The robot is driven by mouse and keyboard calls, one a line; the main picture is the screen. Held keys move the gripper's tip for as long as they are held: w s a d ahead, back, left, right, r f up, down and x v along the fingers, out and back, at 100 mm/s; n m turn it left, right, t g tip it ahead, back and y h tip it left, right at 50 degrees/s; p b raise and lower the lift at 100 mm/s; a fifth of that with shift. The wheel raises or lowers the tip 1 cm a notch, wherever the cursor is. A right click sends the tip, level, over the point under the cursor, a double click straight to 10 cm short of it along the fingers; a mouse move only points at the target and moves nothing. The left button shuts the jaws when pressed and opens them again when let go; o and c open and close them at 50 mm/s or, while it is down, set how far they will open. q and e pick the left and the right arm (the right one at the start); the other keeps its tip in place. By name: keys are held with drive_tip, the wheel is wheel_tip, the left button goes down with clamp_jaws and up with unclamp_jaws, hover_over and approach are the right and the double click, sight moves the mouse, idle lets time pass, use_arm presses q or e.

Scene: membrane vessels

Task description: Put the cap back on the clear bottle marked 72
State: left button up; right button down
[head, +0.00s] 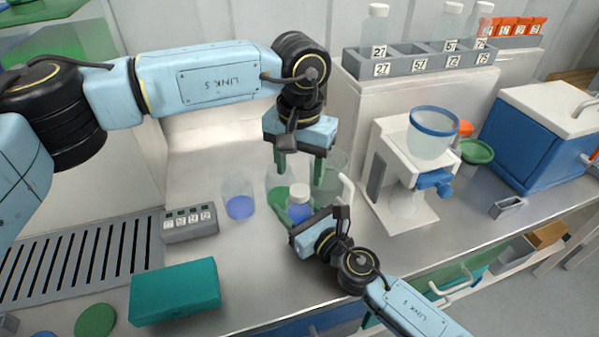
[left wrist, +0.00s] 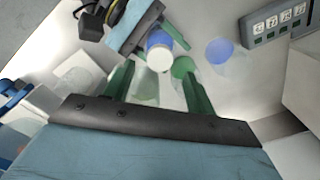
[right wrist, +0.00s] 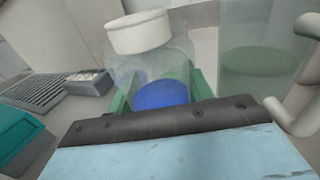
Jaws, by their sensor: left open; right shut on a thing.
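A clear bottle (head: 299,212) with blue contents stands among glass vessels on the counter; a white cap (head: 299,192) sits at its top. My right gripper (head: 303,218) is shut on this bottle, which fills the right wrist view (right wrist: 150,70) with the white cap (right wrist: 139,32) above. No number is readable on it. My left gripper (head: 300,176) is open and empty, pointing down just above the cap. In the left wrist view the cap (left wrist: 159,58) shows between and beyond the open fingers. Whether the cap is fully seated cannot be told.
A beaker with blue contents (head: 239,205) and green-bottomed glassware (head: 278,192) stand close to the bottle. A white stand with a blue-rimmed bowl (head: 433,135) is to the right. A grey rack (head: 410,68) with several bottles is behind. A teal box (head: 175,291) lies front left.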

use_arm(q)
drive_tip(key=shift+c, duration=0.4)
drive_tip(key=n, duration=0.4)
drive_tip(key=shift+r, duration=0.2)
drive_tip(key=n, duration=0.3)
drive_tip(key=shift+r, duration=0.15)
drive_tip(key=n, duration=0.4)
drive_tip(key=shift+r, duration=0.2)
drive_tip(key=n, duration=0.3)
drive_tip(key=shift+r+n, duration=0.2)
drive_tip(key=shift+n, duration=0.1)
drive_tip(key=n, duration=0.5)
drive_tip(key=shift+r, duration=0.25)
drive_tip(key=n, duration=0.3)
drive_tip(key=shift+r+n, duration=0.2)
drive_tip(key=shift+n, duration=0.2)
drive_tip(key=n, duration=0.3)
drive_tip(key=shift+r+n, duration=0.15)
drive_tip(key=shift+n, duration=0.15)
drive_tip(key=n, duration=0.4)
drive_tip(key=shift+r, duration=0.2)
